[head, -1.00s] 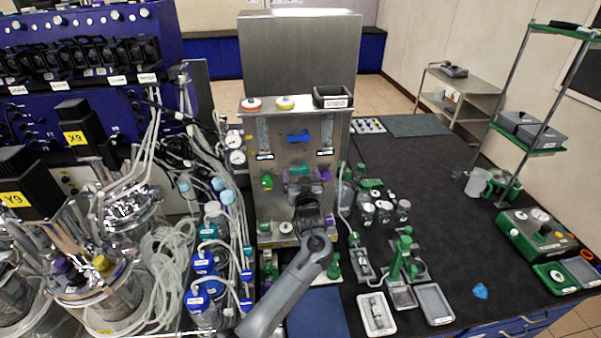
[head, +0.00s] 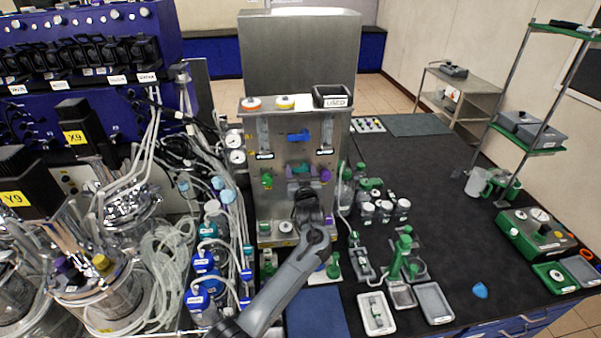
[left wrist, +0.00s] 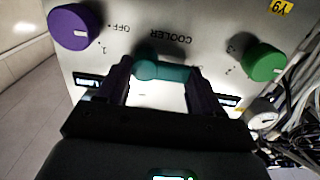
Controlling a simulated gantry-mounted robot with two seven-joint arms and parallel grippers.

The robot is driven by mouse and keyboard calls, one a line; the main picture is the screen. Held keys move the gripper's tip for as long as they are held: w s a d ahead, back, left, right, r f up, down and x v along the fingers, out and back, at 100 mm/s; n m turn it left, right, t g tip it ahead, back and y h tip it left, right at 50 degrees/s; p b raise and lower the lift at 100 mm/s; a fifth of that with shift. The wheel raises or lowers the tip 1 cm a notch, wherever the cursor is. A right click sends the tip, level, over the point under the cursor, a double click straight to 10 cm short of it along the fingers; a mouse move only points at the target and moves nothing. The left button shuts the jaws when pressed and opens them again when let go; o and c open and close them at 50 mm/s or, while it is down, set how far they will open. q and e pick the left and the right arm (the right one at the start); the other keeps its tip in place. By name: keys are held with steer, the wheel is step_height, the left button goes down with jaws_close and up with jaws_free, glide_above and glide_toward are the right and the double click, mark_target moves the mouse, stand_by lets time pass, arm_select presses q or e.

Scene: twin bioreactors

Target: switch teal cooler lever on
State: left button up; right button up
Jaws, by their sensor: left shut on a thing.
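The teal cooler lever (head: 301,169) is on the front of the steel panel (head: 268,206), between a green knob (head: 267,181) and a purple knob (head: 325,175). In the left wrist view the lever (left wrist: 163,70) lies crosswise under the upside-down COOLER label, between the fingers of my left gripper (left wrist: 160,85). My left gripper (head: 303,185) is shut on the lever in front of the panel. The purple knob (left wrist: 80,27) and the green knob (left wrist: 264,62) flank it there. The lever's lower side is hidden by the gripper. My right gripper is not in view.
Tubing and blue-capped bottles (head: 203,265) crowd the left of the panel. Small jars (head: 384,209) and a green stand (head: 402,255) stand on the dark bench to the right. A blue mat (head: 316,314) lies in front.

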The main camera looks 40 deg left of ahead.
arm_select(q)
steer(key=shift+r, duration=0.1)
steer(key=m+p, duration=0.2)
steer(key=r+m+p, duration=0.1)
steer(key=m+p, duration=0.1)
steer(key=shift+w, duration=0.1)
steer(key=m+p, duration=0.2)
steer(key=shift+w+d+r+m, duration=0.1)
steer(key=shift+m, duration=0.2)
steer(key=m+p, duration=0.1)
steer(key=m, duration=0.1)
steer(key=m+p, duration=0.1)
steer(key=shift+w+d+r+m, duration=0.15)
steer(key=shift+w+d+m, duration=0.05)
steer(key=shift+m, duration=0.2)
steer(key=m, duration=0.1)
steer(key=m+p, duration=0.1)
steer(key=m, duration=0.1)
steer(key=shift+w+d, duration=0.2)
steer(key=shift+w+d+m+p, duration=0.1)
steer(key=shift+m+p, duration=0.2)
steer(key=shift+m, duration=0.8)
steer(key=shift+w+d+m+p, duration=0.1)
steer(key=shift+m+p, duration=0.15)
steer(key=shift+m, duration=0.85)
steer(key=o, duration=1)
